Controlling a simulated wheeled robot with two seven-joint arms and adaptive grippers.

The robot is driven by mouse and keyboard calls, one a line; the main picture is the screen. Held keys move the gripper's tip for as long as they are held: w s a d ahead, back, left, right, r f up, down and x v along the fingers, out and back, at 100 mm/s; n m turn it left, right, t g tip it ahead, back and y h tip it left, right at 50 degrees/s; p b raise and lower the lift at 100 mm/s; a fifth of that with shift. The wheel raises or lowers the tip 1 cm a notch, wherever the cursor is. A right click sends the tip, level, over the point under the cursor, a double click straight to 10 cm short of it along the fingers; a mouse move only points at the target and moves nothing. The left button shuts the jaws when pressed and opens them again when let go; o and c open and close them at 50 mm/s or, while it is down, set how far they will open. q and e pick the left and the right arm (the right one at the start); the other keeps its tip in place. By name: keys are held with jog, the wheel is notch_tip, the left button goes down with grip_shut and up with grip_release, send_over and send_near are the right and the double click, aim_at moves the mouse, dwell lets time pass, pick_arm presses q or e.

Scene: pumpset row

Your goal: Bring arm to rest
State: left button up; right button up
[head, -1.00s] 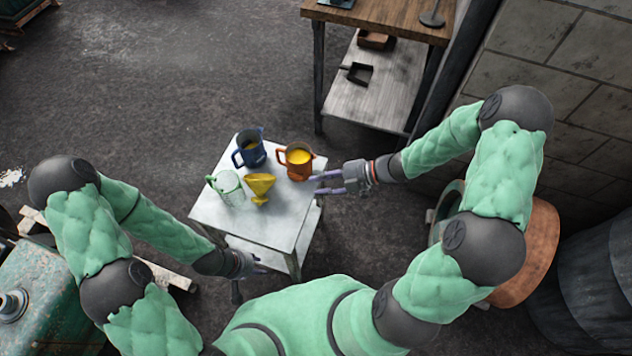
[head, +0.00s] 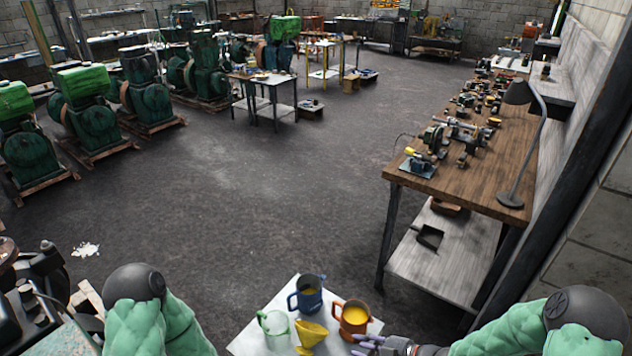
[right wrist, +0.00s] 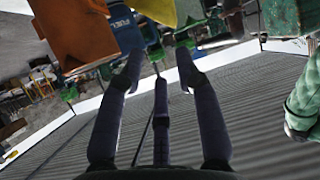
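My right gripper (head: 357,345) is at the bottom of the head view, beside the orange jug (head: 352,318) on its right side. In the right wrist view its fingers (right wrist: 160,72) are spread, with nothing between them. The orange jug with yellow liquid, a blue jug (head: 306,294), a clear green-handled jug (head: 276,328) and a yellow funnel (head: 311,337) stand on a small white table (head: 248,337). The orange jug also shows at the upper left of the right wrist view (right wrist: 75,32). My left gripper is outside the head view; only part of that arm shows.
A long wooden workbench (head: 450,185) with a lamp (head: 527,130) and a lower shelf (head: 450,258) stands along the right wall. Green pump sets (head: 85,115) line the left and back. The grey floor (head: 270,185) between them is open.

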jog(key=s+a+f+m+g+h, duration=0.15)
jog(key=s+f+m+h, duration=0.25)
jog(key=f+m, duration=0.5)
jog(key=s+a+f+m+g+h, duration=0.1)
jog(key=s+f+m+g, duration=0.1)
jog(key=s, duration=0.4)
jog(key=s+a+f+m+g+h, duration=0.1)
jog(key=s+f+m+g, duration=0.1)
jog(key=s+f+m, duration=0.2)
jog(key=shift+s+f+m+g+h, duration=0.15)
jog(key=shift+s+m+g+h, duration=0.2)
jog(key=shift+s, duration=0.75)
jog(key=shift+d, duration=0.1)
jog(key=shift+c, duration=0.2)
